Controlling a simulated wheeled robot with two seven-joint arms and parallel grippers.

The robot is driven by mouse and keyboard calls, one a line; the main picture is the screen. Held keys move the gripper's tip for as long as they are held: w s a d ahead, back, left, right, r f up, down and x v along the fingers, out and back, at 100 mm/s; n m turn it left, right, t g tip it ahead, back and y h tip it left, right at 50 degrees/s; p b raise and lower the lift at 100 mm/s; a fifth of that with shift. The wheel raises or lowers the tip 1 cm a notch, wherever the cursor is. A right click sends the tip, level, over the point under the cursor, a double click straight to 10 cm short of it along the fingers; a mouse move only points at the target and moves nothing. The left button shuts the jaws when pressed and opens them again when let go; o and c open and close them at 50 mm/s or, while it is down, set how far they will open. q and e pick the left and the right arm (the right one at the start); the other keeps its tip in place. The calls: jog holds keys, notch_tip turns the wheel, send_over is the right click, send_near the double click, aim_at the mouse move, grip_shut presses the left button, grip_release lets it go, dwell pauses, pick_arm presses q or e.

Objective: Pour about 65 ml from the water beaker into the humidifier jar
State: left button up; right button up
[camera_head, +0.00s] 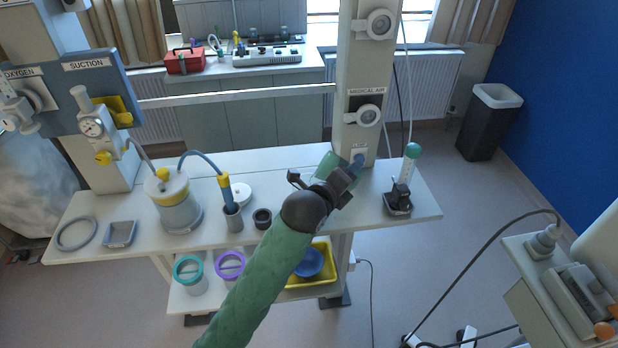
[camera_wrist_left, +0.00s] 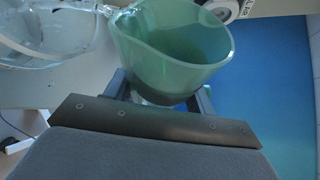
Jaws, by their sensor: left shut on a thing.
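My left gripper (camera_head: 343,178) is shut on the green, translucent water beaker (camera_head: 325,168), above the back of the white table near the post. In the left wrist view the beaker (camera_wrist_left: 180,45) sits between my fingers (camera_wrist_left: 160,96), its lip toward the left. A clear vessel (camera_wrist_left: 45,30), probably the humidifier jar, stands at the upper left, cut off by the frame. A clear shape touches the beaker's lip on the jar side; I cannot tell whether it is water or glass. In the head view the jar is not distinguishable behind my arm and the beaker. My right gripper is not in view.
The white table (camera_head: 140,222) bears a suction jar (camera_head: 178,205), a grey holder (camera_head: 233,218), a dark cup (camera_head: 262,218), a white lid (camera_head: 238,194) and a grey tray (camera_head: 120,234). A post (camera_head: 350,90) rises behind. A green-topped flowmeter (camera_head: 410,160) stands at the right.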

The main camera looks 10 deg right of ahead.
pick_arm(q)
jog(key=shift+w+a+r+n+h, duration=0.1)
jog(key=shift+w+r+n+h, duration=0.15)
jog(key=shift+r+n+h, duration=0.25)
dwell(1.4)
jog(key=shift+w+a+r+n, duration=0.1)
jog(key=shift+a+r+n, duration=0.15)
jog(key=shift+r+n, duration=0.05)
dwell(0.3)
jog(key=shift+d+f, duration=0.25)
jog(key=shift+f+m, duration=0.15)
jog(key=shift+m, duration=0.35)
jog(key=shift+a+f+m+y, duration=0.1)
jog(key=shift+f+m+y, duration=0.8)
jog(key=shift+f+m, duration=0.1)
jog(key=shift+r+m+y, duration=0.4)
jog(key=shift+m+y, duration=0.2)
jog(key=shift+m, duration=0.3)
jog(key=shift+r, duration=0.1)
